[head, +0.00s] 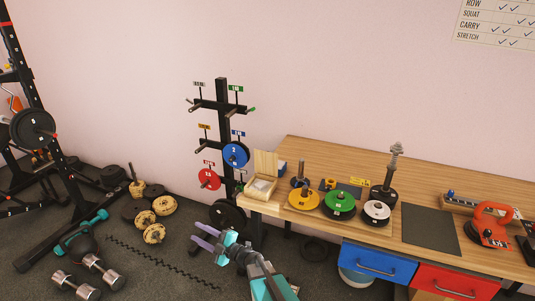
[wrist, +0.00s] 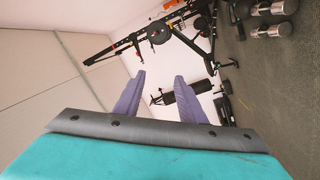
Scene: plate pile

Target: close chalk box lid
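The chalk box (head: 262,189) is a small light wooden box on the left end of the wooden table. Its lid (head: 265,163) stands up, open, at the back edge of the box. Pale contents show inside. My gripper (head: 196,233) has purple fingers and is to the left of the table and lower in the picture than the box, apart from it. In the wrist view the fingers of my gripper (wrist: 158,80) are spread with nothing between them. The box is not in the wrist view.
The wooden table (head: 320,155) also holds yellow (head: 303,199), green (head: 339,205) and white (head: 376,213) plates near the box. A plate rack (head: 223,130) stands just left of the table. Dumbbells (head: 100,270) and loose plates (head: 155,233) lie on the floor.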

